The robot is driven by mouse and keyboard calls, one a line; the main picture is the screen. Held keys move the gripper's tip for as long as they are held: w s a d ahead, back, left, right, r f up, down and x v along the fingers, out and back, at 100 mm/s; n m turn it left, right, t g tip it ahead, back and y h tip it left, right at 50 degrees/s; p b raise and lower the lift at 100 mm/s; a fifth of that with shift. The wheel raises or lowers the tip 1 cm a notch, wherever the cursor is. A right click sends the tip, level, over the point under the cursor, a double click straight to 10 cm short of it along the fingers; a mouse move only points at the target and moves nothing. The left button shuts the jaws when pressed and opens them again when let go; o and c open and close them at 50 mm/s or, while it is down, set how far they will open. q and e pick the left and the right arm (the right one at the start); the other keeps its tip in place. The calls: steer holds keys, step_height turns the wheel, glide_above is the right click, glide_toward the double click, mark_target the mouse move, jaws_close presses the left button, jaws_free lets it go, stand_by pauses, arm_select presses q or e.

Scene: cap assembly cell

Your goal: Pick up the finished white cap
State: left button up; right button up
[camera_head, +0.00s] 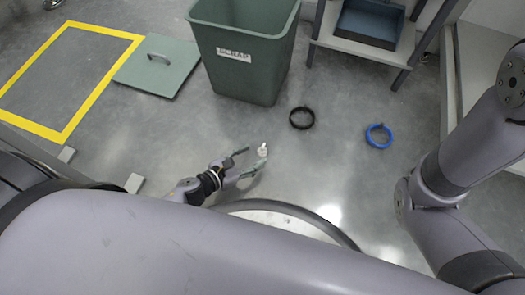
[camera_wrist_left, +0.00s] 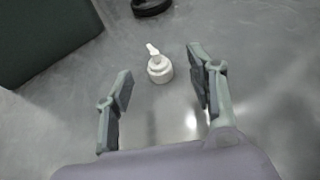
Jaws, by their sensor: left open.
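The white cap (camera_head: 262,150) lies on the grey floor in the head view, just at the fingertips of my left gripper (camera_head: 250,160). In the left wrist view the white cap (camera_wrist_left: 160,68) shows a round ribbed body with a spout pointing up and left. My left gripper (camera_wrist_left: 160,80) is open, with one finger on each side and the cap ahead between the fingertip lines. Nothing is held, and the fingers do not appear to touch the cap. My right arm shows at the right of the head view, but its gripper is out of view.
A green scrap bin (camera_head: 243,60) stands behind the cap. A black ring (camera_head: 302,118) and a blue ring (camera_head: 379,136) lie on the floor to the right. A green lid (camera_head: 157,68) lies left of the bin. Floor around the cap is clear.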

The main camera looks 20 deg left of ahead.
mark_target(261, 150)
arm_select(q)
steer(key=shift+b+x, duration=0.5)
steer(key=shift+x, duration=2.55)
steer(key=shift+w+a+r, duration=0.1)
steer(key=shift+a, duration=0.05)
steer(key=shift+c, duration=0.2)
steer(key=c, duration=0.8)
steer(key=shift+c, duration=0.2)
